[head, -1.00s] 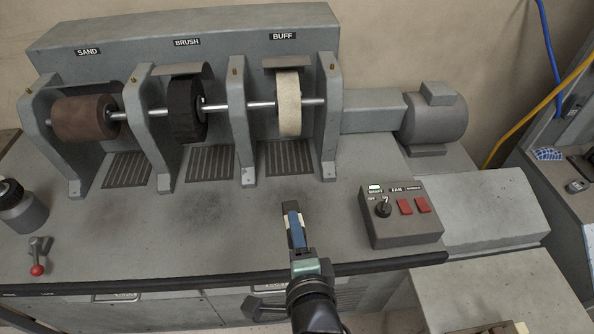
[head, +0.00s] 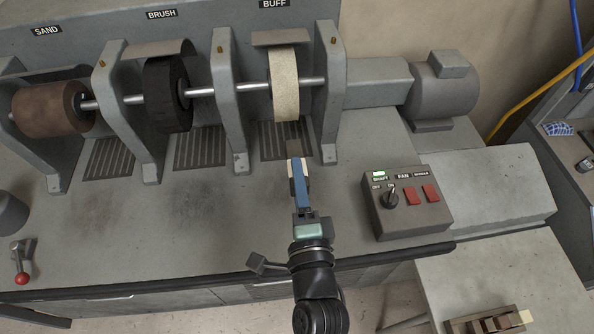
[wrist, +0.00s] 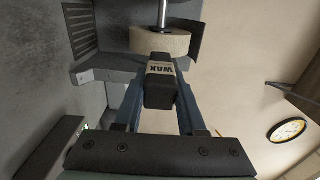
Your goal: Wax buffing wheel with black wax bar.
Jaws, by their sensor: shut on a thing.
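The cream buffing wheel (head: 286,92) sits on the shaft under the BUFF label, and it also shows in the wrist view (wrist: 172,43). My gripper (head: 297,168) is just in front of and below this wheel, shut on a dark wax bar. In the wrist view the black wax bar (wrist: 158,93) sits between the blue fingers, with a pale WAX band near its far end. That end points at the wheel and overlaps it in the picture; I cannot tell whether they touch. In the head view the bar is mostly hidden by the gripper.
Grey uprights (head: 327,95) flank the wheel. A black brush wheel (head: 167,95) and a brown sanding drum (head: 52,110) are to the left. A control box (head: 407,203) with a lit green indicator stands at right. A rack (head: 488,325) with several bars is at lower right.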

